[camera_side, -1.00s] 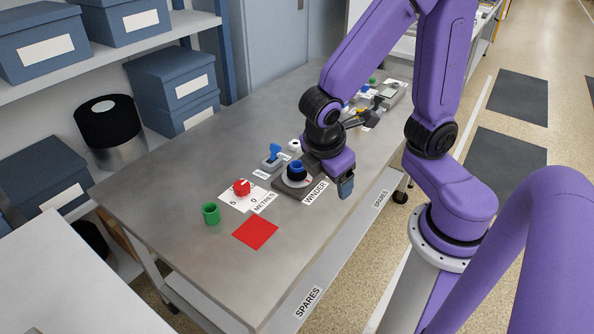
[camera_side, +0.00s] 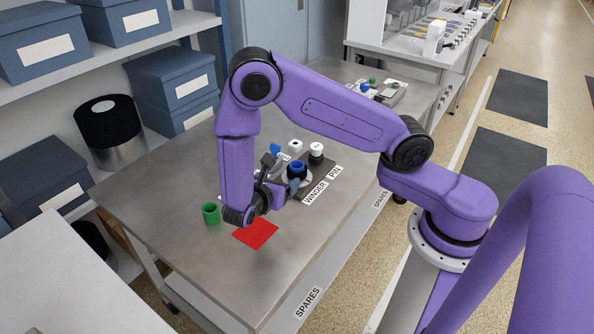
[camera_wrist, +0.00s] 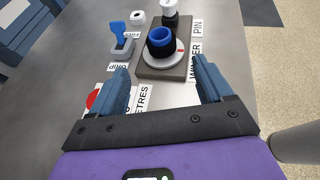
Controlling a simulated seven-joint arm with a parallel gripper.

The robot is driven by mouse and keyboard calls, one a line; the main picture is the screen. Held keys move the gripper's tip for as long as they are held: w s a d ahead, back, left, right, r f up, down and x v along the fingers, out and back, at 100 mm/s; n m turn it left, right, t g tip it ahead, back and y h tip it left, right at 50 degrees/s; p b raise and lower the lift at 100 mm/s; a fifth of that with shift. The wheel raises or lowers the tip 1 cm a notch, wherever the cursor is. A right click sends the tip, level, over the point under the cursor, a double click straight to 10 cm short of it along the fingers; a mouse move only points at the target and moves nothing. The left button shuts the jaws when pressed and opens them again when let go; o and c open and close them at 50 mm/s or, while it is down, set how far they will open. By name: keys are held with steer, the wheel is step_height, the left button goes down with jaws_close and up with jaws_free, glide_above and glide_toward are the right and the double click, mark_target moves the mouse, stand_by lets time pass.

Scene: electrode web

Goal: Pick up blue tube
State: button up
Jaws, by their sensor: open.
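The blue tube (camera_side: 297,168) is a short ring with a bright blue rim and a dark body. It stands upright on the round pale disc of the winder, and in the wrist view the tube (camera_wrist: 160,40) shows ahead between my fingers. My gripper (camera_side: 281,172) is on the left side of the winder, low over the table and turned toward it. In the wrist view my gripper (camera_wrist: 163,68) has its two blue fingers wide apart with nothing between the tips. The tube is beyond the fingertips, apart from them.
The winder's dark base (camera_wrist: 150,67) lies ahead. A blue lever (camera_wrist: 120,32), a white piece (camera_wrist: 138,17) and a white-topped pin (camera_wrist: 170,10) stand near it. A green tube (camera_side: 211,213) stands left of a red square (camera_side: 256,232).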

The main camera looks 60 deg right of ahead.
mark_target(299, 165)
steer(key=x, duration=1.7)
steer(key=shift+a+f, duration=0.1)
steer(key=shift+f, duration=0.1)
steer(key=c, duration=1.1)
